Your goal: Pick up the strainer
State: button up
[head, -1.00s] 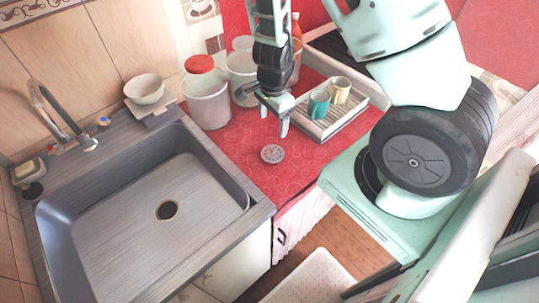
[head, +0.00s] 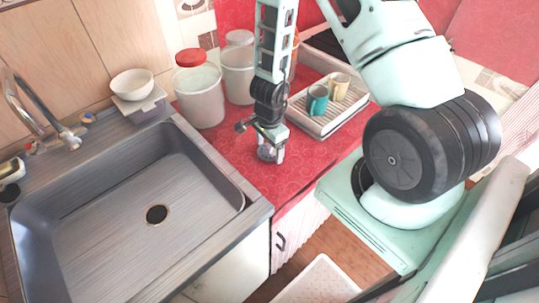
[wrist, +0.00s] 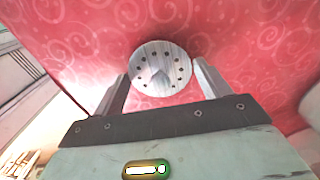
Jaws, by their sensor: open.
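The strainer (wrist: 160,68) is a small round grey disc with a ring of dark holes, lying on the red patterned counter. In the wrist view it lies just beyond and between the two fingertips of my gripper (wrist: 160,78), which are apart. In the head view my gripper (head: 269,152) points down at the strainer (head: 265,152), which is partly hidden behind the fingers. I cannot tell whether a finger touches it.
The grey sink (head: 100,190) is to the left. White tubs (head: 200,98) with red and pale lids stand behind. A dish tray (head: 322,125) with a teal mug (head: 317,100) and a cream mug (head: 340,86) is at the right. A white bowl (head: 132,84) sits behind the sink.

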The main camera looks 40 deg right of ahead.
aim_at(270, 146)
jog(key=shift+f, duration=0.1)
jog(key=c, duration=0.6)
notch_tip(270, 146, up, 10)
jog(key=p, duration=0.5)
jog(key=shift+p, duration=0.3)
